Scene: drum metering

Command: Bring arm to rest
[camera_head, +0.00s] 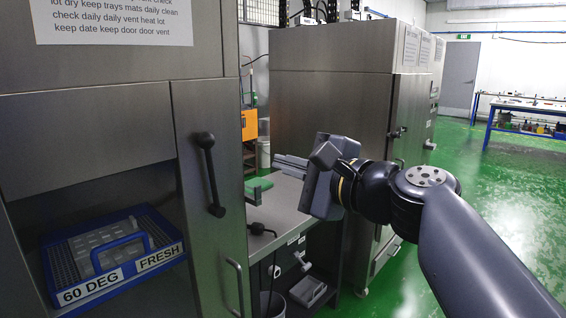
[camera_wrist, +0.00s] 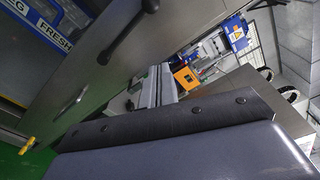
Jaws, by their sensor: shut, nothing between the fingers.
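My gripper (camera_head: 291,166) is held out in mid-air in the head view, its fingers pointing left above a bench. The fingers are together and hold nothing. In the wrist view the closed fingers (camera_wrist: 154,88) point up the picture, past a steel cabinet door. My arm reaches in from the lower right in the head view.
A steel cabinet with a black-handled door (camera_head: 208,165) stands left; its bay holds a blue tray (camera_head: 125,262) labelled 60 DEG and FRESH. A bench (camera_head: 283,205) lies below my gripper. Another steel cabinet (camera_head: 335,95) stands behind. Green floor (camera_head: 500,200) is open at right.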

